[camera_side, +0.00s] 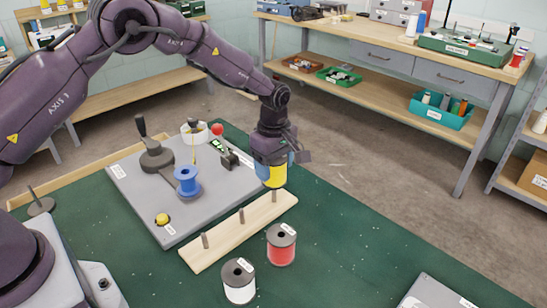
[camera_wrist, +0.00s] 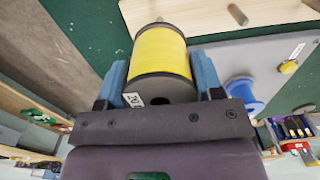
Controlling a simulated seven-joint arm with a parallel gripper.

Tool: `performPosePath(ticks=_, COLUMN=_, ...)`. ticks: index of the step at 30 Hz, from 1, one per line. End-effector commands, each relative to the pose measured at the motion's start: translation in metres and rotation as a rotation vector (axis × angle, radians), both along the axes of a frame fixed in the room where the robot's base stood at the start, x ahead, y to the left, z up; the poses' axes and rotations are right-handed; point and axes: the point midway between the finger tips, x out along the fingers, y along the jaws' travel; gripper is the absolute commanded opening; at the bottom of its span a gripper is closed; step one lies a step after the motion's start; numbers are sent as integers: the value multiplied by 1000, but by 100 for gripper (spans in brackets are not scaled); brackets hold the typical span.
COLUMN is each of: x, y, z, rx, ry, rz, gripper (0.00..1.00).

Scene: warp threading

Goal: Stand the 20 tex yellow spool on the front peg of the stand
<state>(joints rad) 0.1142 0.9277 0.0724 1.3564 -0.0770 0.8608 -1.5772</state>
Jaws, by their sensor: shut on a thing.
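The yellow spool (camera_side: 275,176) has dark flanges and hangs from my gripper (camera_side: 272,161), which is shut on it. In the wrist view the spool (camera_wrist: 161,54) sits between the blue fingers (camera_wrist: 160,82), with a white label partly reading 20. The wooden stand (camera_side: 228,238) has three short pegs and none carries a spool. The spool is at the stand's far right end, close above the right-end peg (camera_side: 274,196). I cannot tell whether they touch. The wrist view shows part of the stand (camera_wrist: 195,14) and one peg (camera_wrist: 238,14) beyond the spool.
A red spool (camera_side: 281,246) and a white spool (camera_side: 239,283) stand on the green mat (camera_side: 345,245) before the stand. Behind the stand is a grey plate (camera_side: 135,185) with a blue spool (camera_side: 187,180), a yellow button (camera_side: 162,219) and a dark lever (camera_side: 154,155). The mat at right is mostly clear.

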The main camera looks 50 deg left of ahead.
Motion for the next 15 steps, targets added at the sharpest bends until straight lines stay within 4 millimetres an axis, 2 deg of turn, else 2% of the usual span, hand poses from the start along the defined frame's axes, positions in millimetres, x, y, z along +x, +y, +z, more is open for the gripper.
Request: performPosePath(ticks=15, x=0, y=0, z=-40, rx=0, ry=0, rz=0, gripper=36)
